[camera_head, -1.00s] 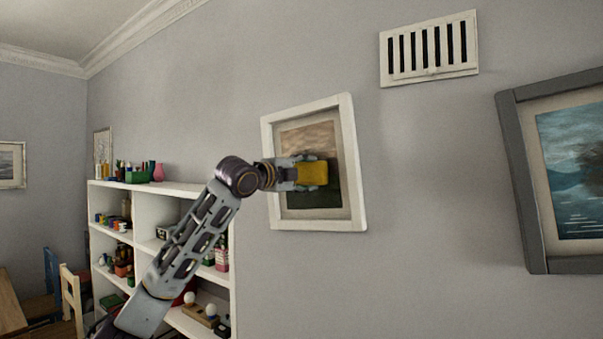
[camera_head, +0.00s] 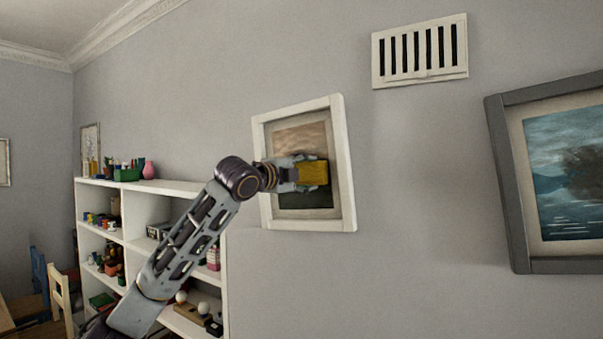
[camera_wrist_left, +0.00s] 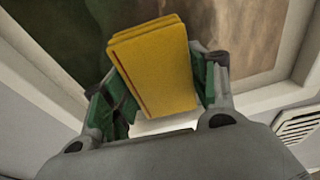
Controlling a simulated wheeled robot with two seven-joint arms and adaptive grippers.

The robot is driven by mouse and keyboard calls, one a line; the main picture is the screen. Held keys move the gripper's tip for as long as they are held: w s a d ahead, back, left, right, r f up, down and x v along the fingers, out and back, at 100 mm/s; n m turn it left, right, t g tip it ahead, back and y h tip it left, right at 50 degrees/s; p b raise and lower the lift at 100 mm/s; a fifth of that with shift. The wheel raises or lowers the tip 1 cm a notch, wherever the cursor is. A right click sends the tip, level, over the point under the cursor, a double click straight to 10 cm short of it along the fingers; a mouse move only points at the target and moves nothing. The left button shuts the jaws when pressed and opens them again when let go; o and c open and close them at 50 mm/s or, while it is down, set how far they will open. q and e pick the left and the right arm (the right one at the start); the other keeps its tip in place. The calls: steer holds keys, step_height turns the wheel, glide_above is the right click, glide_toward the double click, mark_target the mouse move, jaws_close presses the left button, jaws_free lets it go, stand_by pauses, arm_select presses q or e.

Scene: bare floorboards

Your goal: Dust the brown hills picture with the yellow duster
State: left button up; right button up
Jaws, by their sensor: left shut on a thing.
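The brown hills picture (camera_head: 301,138) hangs on the grey wall in a white frame, with a brown upper part and a dark green lower part. My left gripper (camera_head: 308,173) is shut on the yellow duster (camera_head: 313,171) and holds it in front of the picture's middle. In the left wrist view the yellow duster (camera_wrist_left: 158,68) sits between the green-padded fingers of my left gripper (camera_wrist_left: 160,85), with the picture (camera_wrist_left: 240,35) behind it. I cannot tell whether the duster touches the picture. My right gripper is not in view.
A white shelf unit (camera_head: 147,187) with small items stands at left below the picture. A white wall vent (camera_head: 420,51) is above right, and a grey-framed blue picture (camera_head: 520,180) hangs at right. A chair (camera_head: 60,300) stands at lower left.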

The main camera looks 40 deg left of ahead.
arm_select(q)
steer(key=shift+w+d+r, duration=0.1)
steer(key=shift+d, duration=0.9)
steer(key=shift+r, duration=0.15)
steer(key=shift+r, duration=0.7)
steer(key=shift+a, duration=0.25)
steer(key=shift+a+f, duration=0.15)
steer(key=shift+a, duration=1.25)
steer(key=shift+s+a+f+b, duration=0.2)
steer(key=shift+a+b, duration=0.1)
steer(key=shift+a, duration=0.5)
steer(key=shift+s+a+f+b, duration=0.15)
steer(key=shift+a+b, duration=0.15)
steer(key=shift+a, duration=0.45)
steer(key=shift+a+r, duration=0.1)
steer(key=shift+a, duration=0.05)
steer(key=shift+s+a, duration=0.15)
steer(key=shift+a, duration=1.2)
